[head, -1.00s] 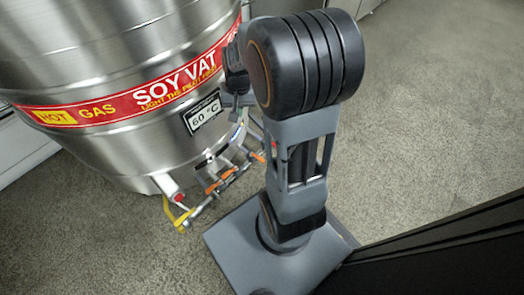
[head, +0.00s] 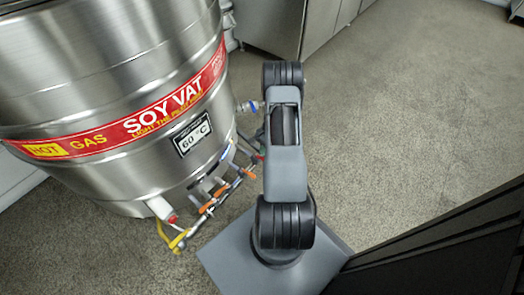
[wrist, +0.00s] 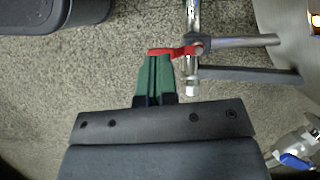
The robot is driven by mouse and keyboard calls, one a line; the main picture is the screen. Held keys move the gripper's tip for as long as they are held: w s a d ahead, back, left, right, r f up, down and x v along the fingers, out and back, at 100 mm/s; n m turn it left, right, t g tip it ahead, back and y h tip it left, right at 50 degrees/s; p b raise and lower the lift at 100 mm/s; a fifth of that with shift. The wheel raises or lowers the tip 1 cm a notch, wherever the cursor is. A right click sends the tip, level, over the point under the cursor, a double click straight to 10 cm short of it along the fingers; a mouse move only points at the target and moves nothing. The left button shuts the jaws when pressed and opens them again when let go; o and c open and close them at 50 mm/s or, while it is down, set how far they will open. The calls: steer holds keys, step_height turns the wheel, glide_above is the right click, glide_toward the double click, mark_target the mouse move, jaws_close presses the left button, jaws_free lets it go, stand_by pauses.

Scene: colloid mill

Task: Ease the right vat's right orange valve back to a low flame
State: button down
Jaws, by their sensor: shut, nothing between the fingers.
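The steel soy vat (head: 110,75) stands at the left of the head view, with a gas pipe along its lower right side. One orange valve handle (head: 207,208) is on the pipe's near part, and another orange handle (head: 250,173) is farther right, close to my arm. My gripper (wrist: 159,56) shows in the wrist view with its green fingers together and empty. Its tips are at a red handle (wrist: 174,52) on a metal pipe fitting; whether they touch is unclear. In the head view my arm largely hides the gripper.
A yellow hose (head: 172,238) hangs at the pipe's near end. A blue-handled valve (wrist: 296,160) is at the lower right of the wrist view. Steel cabinets (head: 275,32) stand behind. Open floor (head: 420,110) lies to the right. A dark panel (head: 450,250) is at the lower right.

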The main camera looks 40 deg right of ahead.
mark_target(252, 175)
steer(key=s+a+f+b, duration=0.1)
steer(key=a+f+b, duration=0.2)
steer(key=a+f, duration=0.3)
steer(key=shift+s+a+f, duration=0.2)
steer(key=shift+s+a, duration=0.05)
steer(key=shift+s, duration=0.05)
